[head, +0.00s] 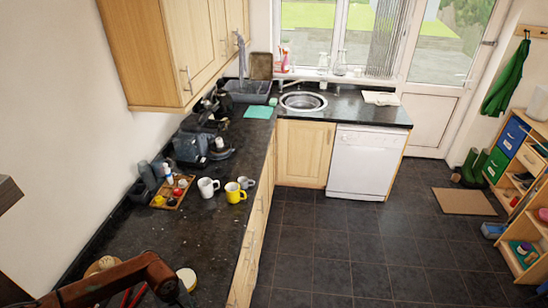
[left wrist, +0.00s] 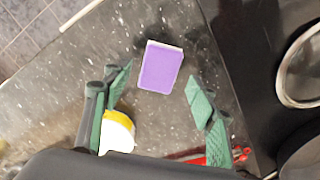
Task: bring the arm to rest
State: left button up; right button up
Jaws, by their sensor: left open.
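My left gripper (left wrist: 160,88) is open in the left wrist view, its two green-padded fingers spread apart over a speckled dark worktop. A purple sponge-like block (left wrist: 161,68) with a pale edge shows between and beyond the fingertips; nothing is gripped. In the head view my reddish-brown left arm comes in at the bottom left, low over the near end of the worktop (head: 209,243). The gripper's fingers are not visible there. My right gripper is in neither view.
A yellow-and-white round thing (left wrist: 118,130) and a red tool (left wrist: 219,155) lie close to my fingers. Farther along stand a white mug (head: 208,187), a yellow mug (head: 235,193), a wooden tray (head: 172,203) and a black machine (head: 190,147). Wall cupboards (head: 165,50) overhang the left side.

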pick_arm(q)
notch_tip(320, 180, down, 3)
jog(key=shift+f+p, duration=0.1)
jog(key=shift+p, duration=0.2)
jog(key=shift+r+b, duration=0.4)
jog(key=shift+r, duration=0.4)
